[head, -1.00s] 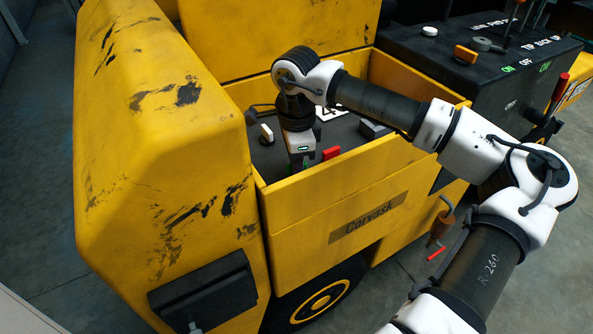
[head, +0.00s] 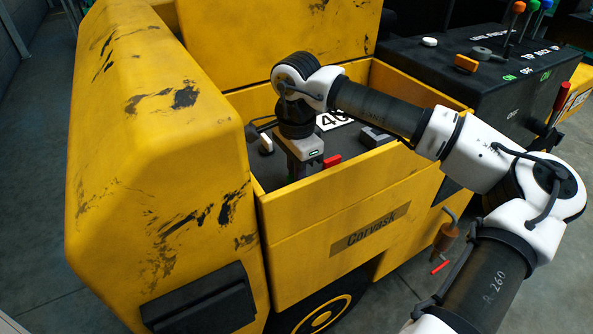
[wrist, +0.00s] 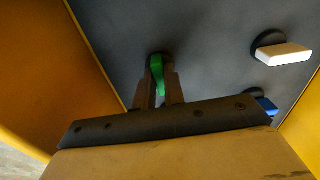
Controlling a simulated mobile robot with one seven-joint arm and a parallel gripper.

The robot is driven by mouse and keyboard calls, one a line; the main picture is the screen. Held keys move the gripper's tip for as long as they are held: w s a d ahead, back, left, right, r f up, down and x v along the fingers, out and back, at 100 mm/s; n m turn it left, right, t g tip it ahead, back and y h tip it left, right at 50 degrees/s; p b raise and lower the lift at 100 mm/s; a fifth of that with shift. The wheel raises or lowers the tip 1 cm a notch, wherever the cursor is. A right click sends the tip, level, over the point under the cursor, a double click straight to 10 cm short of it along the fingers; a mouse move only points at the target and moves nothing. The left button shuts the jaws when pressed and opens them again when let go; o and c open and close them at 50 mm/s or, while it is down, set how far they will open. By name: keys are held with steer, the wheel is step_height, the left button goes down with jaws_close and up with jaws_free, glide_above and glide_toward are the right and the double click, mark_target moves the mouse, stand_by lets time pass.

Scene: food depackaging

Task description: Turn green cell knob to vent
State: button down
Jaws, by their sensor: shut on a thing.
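The green knob (wrist: 157,72) stands on the dark panel inside the yellow compartment. In the wrist view it sits between my two fingers, with its long side turned along the fingers. My gripper (wrist: 160,90) is shut on it. In the head view my gripper (head: 304,172) points down into the compartment and mostly hides the green knob. The vent marking cannot be made out in either view.
A white knob (wrist: 283,55) and a blue knob (wrist: 266,105) stand to the right in the wrist view. A red handle (head: 332,161) lies just right of my gripper. Yellow compartment walls (head: 340,205) rise close around the panel.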

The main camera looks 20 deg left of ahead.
steer(key=c, duration=1.5)
jaws_free()
steer(key=shift+r, duration=0.1)
step_height(320, 180, up, 14)
steer(key=shift+f, duration=0.15)
